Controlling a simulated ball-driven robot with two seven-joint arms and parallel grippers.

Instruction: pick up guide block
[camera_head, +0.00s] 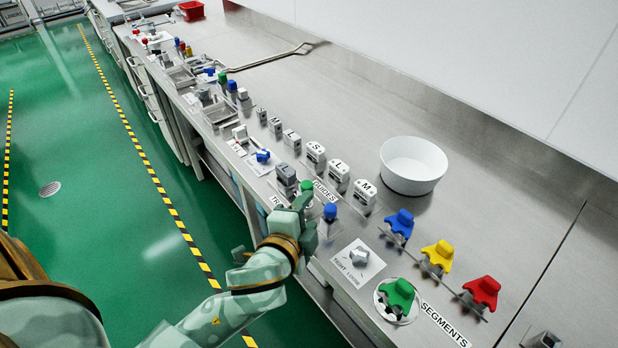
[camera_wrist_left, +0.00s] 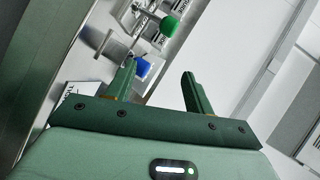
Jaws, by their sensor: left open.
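White guide blocks stand in a row on the steel counter behind the GUIDES label: one marked S (camera_head: 315,156), one marked L (camera_head: 338,176) and one marked M (camera_head: 363,195). Smaller grey blocks (camera_head: 276,127) continue the row to the upper left. My left gripper (camera_head: 304,212) is over the counter's front edge, in front of the white blocks and apart from them. In the left wrist view, its two fingers (camera_wrist_left: 158,82) are spread with nothing held between them. My right gripper is not in view.
A green knob (camera_head: 306,187) and a blue knob (camera_head: 330,211) stand close to the left gripper; the wrist view shows the green knob (camera_wrist_left: 169,26) and blue knob (camera_wrist_left: 141,67) too. A white bowl (camera_head: 413,166) is behind. Colored segments (camera_head: 437,256) stand at right.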

